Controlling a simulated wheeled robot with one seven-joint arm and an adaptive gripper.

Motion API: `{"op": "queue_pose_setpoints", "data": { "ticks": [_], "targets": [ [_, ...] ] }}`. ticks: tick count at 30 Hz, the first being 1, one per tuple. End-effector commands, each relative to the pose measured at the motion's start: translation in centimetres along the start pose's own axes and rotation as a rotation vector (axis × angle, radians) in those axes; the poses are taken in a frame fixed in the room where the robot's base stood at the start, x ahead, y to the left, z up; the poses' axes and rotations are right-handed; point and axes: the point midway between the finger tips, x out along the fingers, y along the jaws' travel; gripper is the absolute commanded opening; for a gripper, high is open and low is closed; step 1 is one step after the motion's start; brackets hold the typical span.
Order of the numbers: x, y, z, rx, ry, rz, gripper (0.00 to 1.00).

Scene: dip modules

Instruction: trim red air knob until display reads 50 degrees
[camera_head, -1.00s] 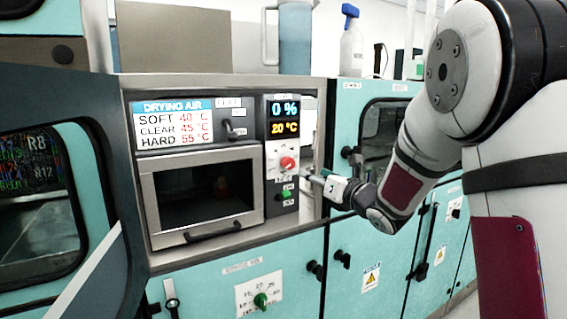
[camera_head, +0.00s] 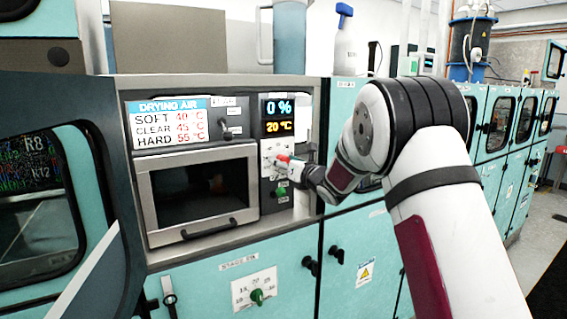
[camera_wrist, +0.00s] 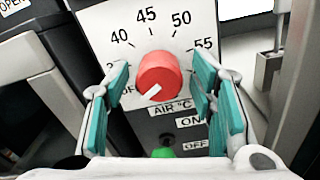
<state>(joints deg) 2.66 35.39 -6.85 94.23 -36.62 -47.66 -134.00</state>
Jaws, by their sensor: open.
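The red air knob (camera_wrist: 158,76) sits on a white dial plate (camera_wrist: 107,32) marked OFF, 40, 45, 50 and 55, with the label AIR °C below. Its white pointer is turned to the lower left, near OFF. My gripper (camera_wrist: 160,85) is open, with one teal finger on each side of the knob and a gap on both sides. In the head view the knob (camera_head: 283,158) is partly covered by my gripper. The display (camera_head: 279,127) reads 20 °C in yellow, under a blue 0 % readout (camera_head: 279,107).
A green ON/OFF knob (camera_wrist: 163,153) is just below the red one. A sign (camera_head: 169,122) lists SOFT 40, CLEAR 45, HARD 55 °C. The oven door (camera_head: 200,190) is left of the panel. A metal latch (camera_wrist: 270,65) stands to the right in the wrist view.

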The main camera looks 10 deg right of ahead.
Motion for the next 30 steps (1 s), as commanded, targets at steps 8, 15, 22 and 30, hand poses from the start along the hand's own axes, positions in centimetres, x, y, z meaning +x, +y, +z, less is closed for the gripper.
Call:
{"op": "queue_pose_setpoints", "data": {
  "ticks": [8, 15, 22, 30],
  "targets": [
    [0.41, 0.02, -0.02, 0.001, 0.0, 0.0, 0.51],
    [0.39, 0.02, 0.0, 0.001, 0.0, 0.0, 0.14],
    [0.38, 0.02, 0.01, 0.003, 0.0, 0.0, 0.02],
    [0.44, 0.01, 0.03, 0.073, -0.002, 0.001, 0.02]
  ]
}}
